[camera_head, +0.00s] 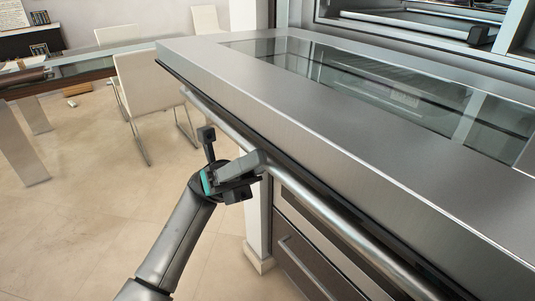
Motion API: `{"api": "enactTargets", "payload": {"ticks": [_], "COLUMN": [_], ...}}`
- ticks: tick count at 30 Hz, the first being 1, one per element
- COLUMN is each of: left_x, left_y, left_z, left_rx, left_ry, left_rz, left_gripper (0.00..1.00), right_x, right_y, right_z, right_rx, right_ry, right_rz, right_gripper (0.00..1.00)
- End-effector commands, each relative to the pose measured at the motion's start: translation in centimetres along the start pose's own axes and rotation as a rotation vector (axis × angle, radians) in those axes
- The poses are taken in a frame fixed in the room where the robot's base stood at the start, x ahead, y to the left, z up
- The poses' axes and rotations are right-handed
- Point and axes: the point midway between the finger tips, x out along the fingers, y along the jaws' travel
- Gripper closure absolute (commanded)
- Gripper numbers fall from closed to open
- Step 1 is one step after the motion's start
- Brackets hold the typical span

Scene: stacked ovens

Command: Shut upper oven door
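The upper oven door (330,120) is folded down and open, a wide steel slab with a glass window (385,85), lying about level. Its round bar handle (330,210) runs along the near edge below the slab. My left gripper (228,163) is at the near side of the handle, toward the handle's far end. Its fingers look spread apart, and one part overlaps the bar in the picture. I cannot tell whether it touches the bar. My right gripper is not in view.
The upper oven's opening (420,18) with a rack shows at the top right. Below the door is a lower unit with its own bar handle (305,268). White chairs (150,85) and a table (85,68) stand at the back left.

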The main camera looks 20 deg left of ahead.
Motion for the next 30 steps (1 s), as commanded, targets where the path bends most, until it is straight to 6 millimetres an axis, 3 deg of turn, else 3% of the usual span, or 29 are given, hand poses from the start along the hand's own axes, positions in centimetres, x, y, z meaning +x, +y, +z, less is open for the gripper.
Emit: {"api": "enactTargets", "payload": {"ticks": [1,14,30], "left_x": [-0.02,-0.04,-0.04], "left_y": [0.0,-0.01,-0.02], "left_z": [0.0,0.02,0.03], "left_rx": [0.0,0.001,0.001], "left_ry": [0.0,0.0,0.001], "left_rz": [0.0,0.0,0.0], "left_gripper": [0.53,1.0,1.0], "right_x": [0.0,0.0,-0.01], "right_y": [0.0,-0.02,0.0], "right_z": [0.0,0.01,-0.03], "right_rx": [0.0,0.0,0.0], "right_ry": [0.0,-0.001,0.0], "right_rz": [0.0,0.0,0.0], "right_gripper": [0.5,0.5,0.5]}}
